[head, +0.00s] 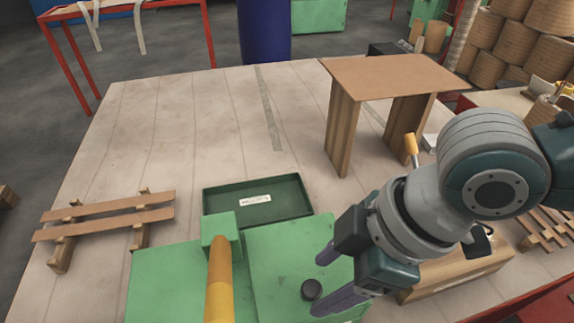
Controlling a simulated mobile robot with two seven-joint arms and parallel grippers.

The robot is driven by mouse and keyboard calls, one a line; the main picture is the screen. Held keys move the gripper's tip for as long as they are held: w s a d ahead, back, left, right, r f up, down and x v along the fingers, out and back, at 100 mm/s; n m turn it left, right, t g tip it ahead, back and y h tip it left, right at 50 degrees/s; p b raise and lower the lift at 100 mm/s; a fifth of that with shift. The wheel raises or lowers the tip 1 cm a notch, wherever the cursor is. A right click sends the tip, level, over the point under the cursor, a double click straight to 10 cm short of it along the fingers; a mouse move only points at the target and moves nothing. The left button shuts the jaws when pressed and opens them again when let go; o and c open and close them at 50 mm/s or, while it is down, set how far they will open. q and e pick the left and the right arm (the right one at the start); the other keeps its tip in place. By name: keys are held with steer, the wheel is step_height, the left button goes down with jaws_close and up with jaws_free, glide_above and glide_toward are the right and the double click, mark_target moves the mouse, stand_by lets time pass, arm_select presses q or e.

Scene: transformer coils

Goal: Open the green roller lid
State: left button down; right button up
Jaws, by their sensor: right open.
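The green lid (285,260) lies flat at the bottom middle of the head view, on a green machine body (165,285). A dark round knob (312,290) stands on the lid near its right side. A yellow-orange bar (220,285) runs along the lid's left side from a green block (221,231). My right gripper (322,280) reaches in from the right, with its two purple fingers open over the lid. The knob shows near the fingertips, between them in the picture. I cannot tell whether they touch it. My left gripper is not in view.
A dark green tray (300,212) with a white label lies behind the lid. A small wooden stand (390,77) is at the back right. Slatted wooden strips (105,215) lie at left. A cardboard-coloured box (460,265) sits under my right arm. The table's back left is clear.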

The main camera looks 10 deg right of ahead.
steer(key=shift+x, duration=1.15)
jaws_close()
stand_by(0.6)
